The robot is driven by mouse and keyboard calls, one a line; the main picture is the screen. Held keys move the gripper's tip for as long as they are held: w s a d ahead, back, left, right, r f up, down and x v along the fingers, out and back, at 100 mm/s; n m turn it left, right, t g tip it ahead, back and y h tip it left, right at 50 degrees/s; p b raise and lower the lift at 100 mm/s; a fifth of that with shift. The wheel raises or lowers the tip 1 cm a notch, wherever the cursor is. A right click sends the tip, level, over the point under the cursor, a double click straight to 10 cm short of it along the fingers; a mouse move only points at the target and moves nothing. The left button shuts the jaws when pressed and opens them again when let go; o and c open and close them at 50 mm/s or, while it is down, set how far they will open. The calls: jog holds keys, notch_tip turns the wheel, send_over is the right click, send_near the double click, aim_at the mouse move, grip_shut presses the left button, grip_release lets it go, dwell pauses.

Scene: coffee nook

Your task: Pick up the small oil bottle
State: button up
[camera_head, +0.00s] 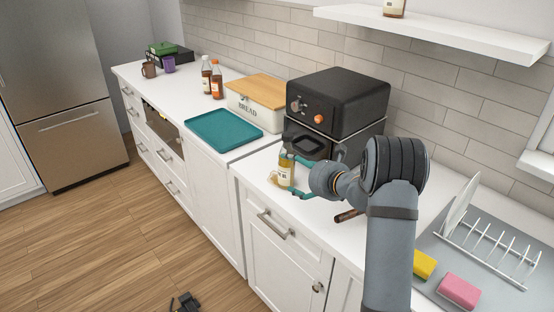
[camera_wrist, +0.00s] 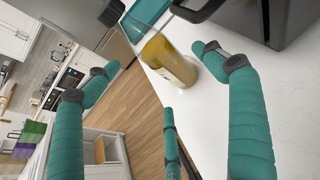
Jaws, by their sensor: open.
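The small oil bottle (camera_head: 286,172), yellow with a pale label, stands on the white counter in front of the black air fryer. It also shows in the wrist view (camera_wrist: 172,60), tilted by the camera angle, beyond and between the fingertips. My gripper (camera_head: 291,176) has teal fingers that show on the upper and lower sides of the bottle in the head view. In the wrist view my gripper (camera_wrist: 153,62) is spread wide, with gaps visible beside the bottle. I cannot tell whether any finger touches it. My arm hides part of the counter to the right.
The air fryer (camera_head: 336,104) stands close behind the bottle. A teal tray (camera_head: 225,130), a bread box (camera_head: 250,113) and two dark bottles (camera_head: 212,79) are farther left. A brown object (camera_head: 348,215) lies near my forearm. A dish rack (camera_head: 500,245) and sponges (camera_head: 459,291) are at right.

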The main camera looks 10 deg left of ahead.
aim_at(289, 167)
jog(key=p+x, duration=0.3)
jog(key=x, duration=0.5)
jog(key=shift+a, duration=0.2)
jog(key=shift+c, duration=1.1)
jog(key=c, duration=1.6)
jog(key=shift+w, duration=0.15)
jog(key=shift+c, duration=0.6)
